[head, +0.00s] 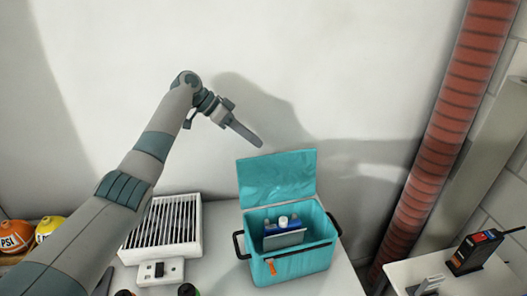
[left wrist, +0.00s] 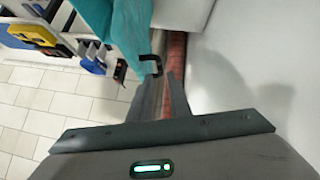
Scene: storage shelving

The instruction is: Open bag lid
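The teal cooler bag (head: 305,262) stands on the white surface at lower centre in the head view. Its lid (head: 277,178) stands up at the back edge, and the bag's inside shows. My left gripper (head: 258,142) is above and slightly left of the lid's top edge, apart from it, with nothing held. In the left wrist view, a narrow gap shows between the fingers (left wrist: 164,92). Part of the teal bag (left wrist: 128,35) and a black handle (left wrist: 152,65) show beyond them. My right gripper is not in view.
Blue and white items (head: 283,236) are inside the bag. A white slatted unit (head: 165,228) stands left of it. A red ribbed pipe (head: 450,130) rises at right, beside a low table with a black device (head: 472,252). The wall is close behind the bag.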

